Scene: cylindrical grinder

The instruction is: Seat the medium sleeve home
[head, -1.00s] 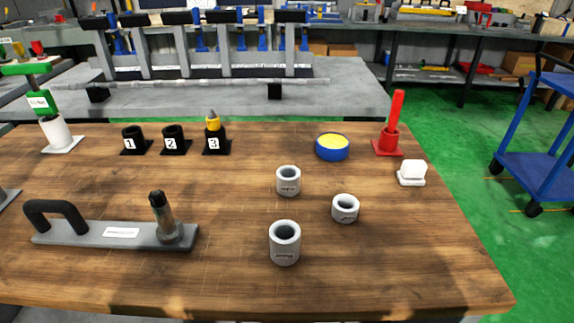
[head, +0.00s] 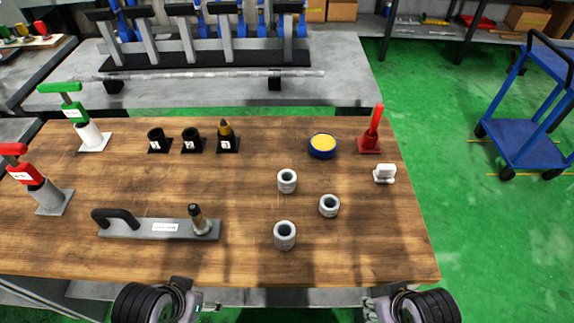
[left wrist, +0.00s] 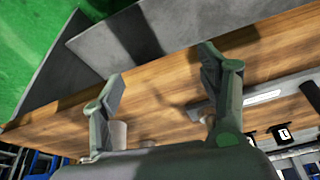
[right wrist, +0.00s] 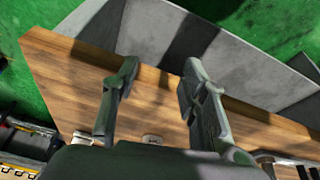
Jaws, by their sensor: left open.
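Three grey sleeves stand upright and apart on the bench: a back one (head: 287,182), a right one (head: 329,206) and a front one (head: 285,236), which looks tallest. Their labels are too small to read, so I cannot tell which is medium. A grey base plate (head: 140,228) with a black handle carries an upright post (head: 197,219) at its right end; no sleeve shows on it. My left gripper (left wrist: 160,72) is open and empty. My right gripper (right wrist: 160,68) has its fingers apart with nothing between. Both are near the bench's front edge, apart from the sleeves.
Black holders numbered 1 to 3 (head: 192,143) stand at the back, the third holding a yellow-tipped piece. A blue tub (head: 322,147), red stand (head: 369,144) and white block (head: 384,174) are at the back right. Green-handled (head: 88,135) and red-handled (head: 45,195) gauges stand left.

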